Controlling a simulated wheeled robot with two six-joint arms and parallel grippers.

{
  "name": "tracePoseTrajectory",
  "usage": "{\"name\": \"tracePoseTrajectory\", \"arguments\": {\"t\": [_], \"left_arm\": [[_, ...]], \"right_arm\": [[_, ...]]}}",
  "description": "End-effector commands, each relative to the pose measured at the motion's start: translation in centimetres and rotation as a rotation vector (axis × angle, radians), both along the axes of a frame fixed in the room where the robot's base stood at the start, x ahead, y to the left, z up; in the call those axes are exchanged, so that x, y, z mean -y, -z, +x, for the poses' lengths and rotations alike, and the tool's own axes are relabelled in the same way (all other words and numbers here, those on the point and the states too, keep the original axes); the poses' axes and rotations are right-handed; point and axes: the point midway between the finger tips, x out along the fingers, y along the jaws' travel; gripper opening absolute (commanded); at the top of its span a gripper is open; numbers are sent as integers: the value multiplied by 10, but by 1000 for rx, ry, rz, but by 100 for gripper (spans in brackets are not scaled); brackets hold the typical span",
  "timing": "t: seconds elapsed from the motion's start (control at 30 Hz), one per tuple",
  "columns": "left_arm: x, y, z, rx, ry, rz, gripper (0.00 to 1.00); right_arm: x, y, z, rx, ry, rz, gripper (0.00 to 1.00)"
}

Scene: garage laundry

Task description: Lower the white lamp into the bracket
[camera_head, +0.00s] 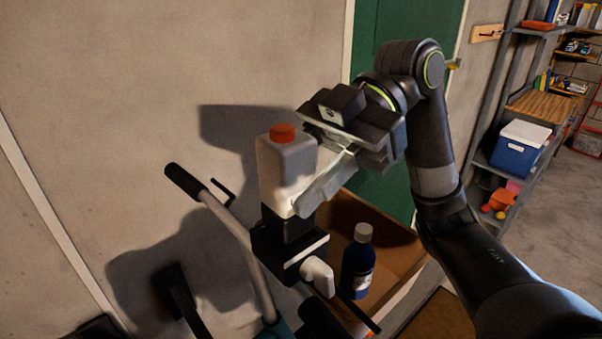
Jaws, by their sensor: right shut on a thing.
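The white lamp (284,172), a blocky upright body with an orange top and a dark lower part, stands directly above the black bracket (275,254). The bracket has a white knob on its front and sits by the handlebar. My right gripper (318,190) reaches in from the right and is shut on the lamp, with a pale finger across its right side. The lamp's dark foot meets the bracket's top; I cannot tell how deep it sits. My left gripper is not in view.
The handlebar (228,215) has a black grip at upper left. The wall (110,90) is behind. A blue cooler (519,149) sits on shelving at far right.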

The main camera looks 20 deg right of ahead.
Motion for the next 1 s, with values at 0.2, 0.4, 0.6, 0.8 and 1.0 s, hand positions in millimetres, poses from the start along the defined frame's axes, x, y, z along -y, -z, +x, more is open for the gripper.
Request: {"name": "tracePoseTrajectory", "arguments": {"t": [0.2, 0.4, 0.6, 0.8, 1.0], "left_arm": [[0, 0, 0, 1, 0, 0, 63], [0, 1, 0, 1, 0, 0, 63], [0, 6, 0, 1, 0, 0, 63], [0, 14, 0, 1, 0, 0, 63], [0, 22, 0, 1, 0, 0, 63]], "right_arm": [[0, 0, 0, 0, 0, 1, 12], [0, 1, 0, 0, 0, 1, 12], [0, 8, 0, 0, 0, 1, 12], [0, 17, 0, 0, 0, 1, 12], [0, 27, 0, 0, 0, 1, 12]]}}
